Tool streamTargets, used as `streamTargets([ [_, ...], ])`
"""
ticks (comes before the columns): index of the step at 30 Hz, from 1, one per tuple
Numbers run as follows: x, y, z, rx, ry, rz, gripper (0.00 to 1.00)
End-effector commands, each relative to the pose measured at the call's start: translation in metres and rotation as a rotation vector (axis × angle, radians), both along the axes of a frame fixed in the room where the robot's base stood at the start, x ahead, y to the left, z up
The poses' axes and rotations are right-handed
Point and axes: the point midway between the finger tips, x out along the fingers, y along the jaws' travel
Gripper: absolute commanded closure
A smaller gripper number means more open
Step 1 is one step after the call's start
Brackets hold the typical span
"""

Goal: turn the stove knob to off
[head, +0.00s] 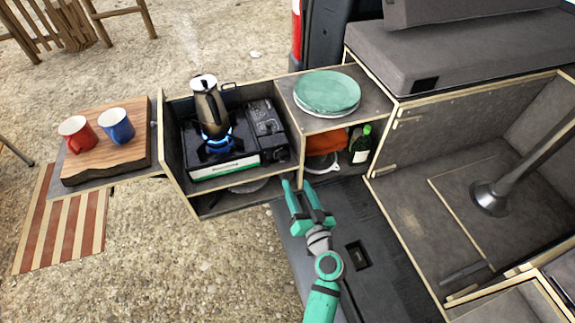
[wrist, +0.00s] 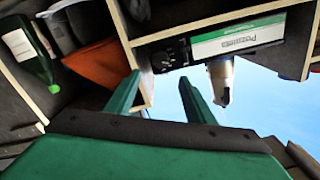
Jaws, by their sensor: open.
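A black camping stove (head: 265,130) stands in the open left compartment of the van box, with a green-and-white label on its front. Blue flame (head: 232,138) burns under a steel and dark coffee pot (head: 211,108). In the wrist view the stove is upside down, and a dark round knob (wrist: 161,60) shows on its front beside the label (wrist: 238,38). My green gripper (head: 296,187) is open and empty, below and in front of the stove's right end. Its fingers (wrist: 158,98) are apart from the knob.
A wooden divider (head: 301,150) stands just right of the stove. Green plates (head: 327,92) sit on top of the right compartment; an orange cloth (head: 325,142) and a green bottle (head: 361,144) are inside it. Red and blue mugs (head: 117,124) stand on a board at left.

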Motion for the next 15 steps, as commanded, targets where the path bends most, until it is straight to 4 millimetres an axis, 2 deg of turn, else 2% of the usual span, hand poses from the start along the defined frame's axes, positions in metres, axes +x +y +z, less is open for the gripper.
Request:
streamTargets([
  [9, 0.051, 0.018, 0.0, -0.001, 0.0, 0.001, 0.51],
  [15, 0.079, 0.027, 0.0, 0.0, 0.0, 0.001, 0.51],
])
